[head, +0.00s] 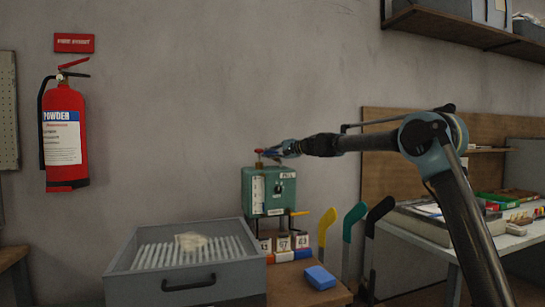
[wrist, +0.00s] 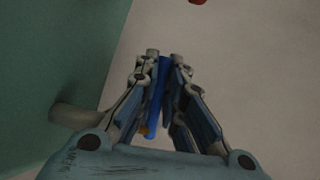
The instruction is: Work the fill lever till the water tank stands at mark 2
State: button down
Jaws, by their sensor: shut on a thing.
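The green water tank (head: 284,189) stands on the wooden table, with a white gauge strip (head: 258,195) on its front. The gauge marks and level are too small to read. My gripper (head: 267,152) is just above the tank's top, beside a brass-coloured fitting (head: 260,164). In the wrist view my gripper (wrist: 164,58) is shut on a narrow blue bar (wrist: 155,95), perhaps the fill lever; its ends are partly hidden by the fingers. A small red part (head: 258,150) shows at the fingertips. A yellow handle (head: 300,215) sticks out low at the tank's right.
A grey drawer (head: 190,285) with a ribbed inside and a pale cloth stands in front left. Numbered blocks (head: 284,243) and a blue box (head: 320,277) are on the table. A fire extinguisher (head: 64,135) hangs on the wall.

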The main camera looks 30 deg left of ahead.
jog(key=c, duration=1.7)
grip_release()
jog(key=shift+w+f, duration=0.1)
jog(key=shift+w, duration=0.05)
jog(key=shift+o, duration=0.2)
jog(key=shift+d, duration=0.1)
jog(key=d, duration=0.4)
jog(key=d+r, duration=0.1)
jog(key=d, duration=0.2)
jog(key=d+r, duration=0.1)
jog(key=d, duration=0.3)
jog(key=shift+d+r, duration=0.1)
jog(key=shift+d, duration=0.25)
